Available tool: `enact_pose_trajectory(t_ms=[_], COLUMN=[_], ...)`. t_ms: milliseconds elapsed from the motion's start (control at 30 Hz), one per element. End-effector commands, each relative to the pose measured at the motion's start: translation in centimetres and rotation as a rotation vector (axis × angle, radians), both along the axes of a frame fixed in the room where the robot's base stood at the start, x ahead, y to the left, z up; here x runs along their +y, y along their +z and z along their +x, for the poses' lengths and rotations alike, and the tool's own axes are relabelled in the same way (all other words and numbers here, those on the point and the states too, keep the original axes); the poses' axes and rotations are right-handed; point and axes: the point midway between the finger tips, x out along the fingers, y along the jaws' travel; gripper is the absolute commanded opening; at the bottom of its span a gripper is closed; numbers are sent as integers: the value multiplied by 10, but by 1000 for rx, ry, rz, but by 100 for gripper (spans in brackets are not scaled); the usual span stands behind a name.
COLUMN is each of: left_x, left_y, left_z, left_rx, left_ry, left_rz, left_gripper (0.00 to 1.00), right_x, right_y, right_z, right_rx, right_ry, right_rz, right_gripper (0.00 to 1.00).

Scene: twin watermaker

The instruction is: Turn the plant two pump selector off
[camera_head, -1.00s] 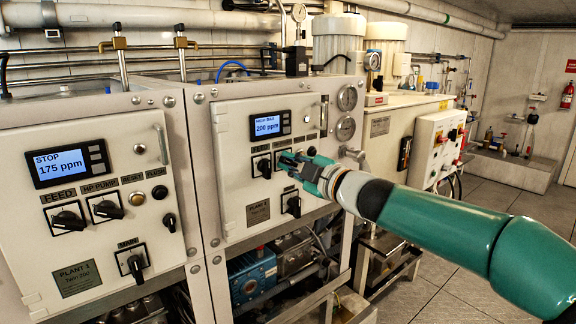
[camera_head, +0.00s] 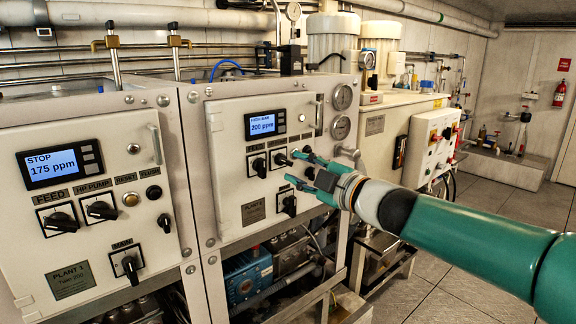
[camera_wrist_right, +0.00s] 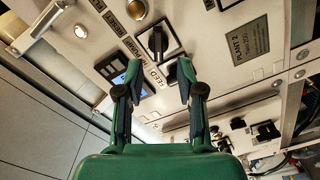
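The plant two panel (camera_head: 232,150) carries a lit display (camera_head: 264,124) reading 200 ppm. Below it are the black feed selector (camera_head: 258,167) and the black HP pump selector (camera_head: 280,159). The HP pump selector also shows in the right wrist view (camera_wrist_right: 157,41), its grip running roughly up and down the picture. My right gripper (camera_head: 291,168) is open and empty, just right of the HP pump selector and apart from it. In the right wrist view my gripper (camera_wrist_right: 160,72) has its fingers spread below that selector; one finger partly hides another black knob. My left gripper is not in view.
The main selector (camera_head: 289,205) sits low on the plant two panel, close below my gripper. The plant one panel (camera_head: 92,190), with similar knobs, stands at the left. Pressure gauges (camera_head: 341,112) and a pipe fitting (camera_head: 347,153) are near my right arm. Floor is free at the right.

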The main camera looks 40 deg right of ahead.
Motion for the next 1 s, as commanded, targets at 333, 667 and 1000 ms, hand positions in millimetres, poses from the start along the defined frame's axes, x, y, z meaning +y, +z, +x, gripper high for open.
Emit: enact_pose_trajectory(t_ms=[333, 667, 1000], left_x=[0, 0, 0], left_y=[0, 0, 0], left_z=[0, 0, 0], left_rx=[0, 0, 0], left_ry=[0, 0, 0], left_rz=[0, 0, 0], left_gripper=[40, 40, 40], right_x=[-5, -5, -4], right_y=[-1, -2, -1], right_z=[-61, -70, -70], right_rx=[1, 3, 2], right_ry=[-2, 1, 3], right_rz=[-1, 0, 0], right_gripper=[38, 38, 38])
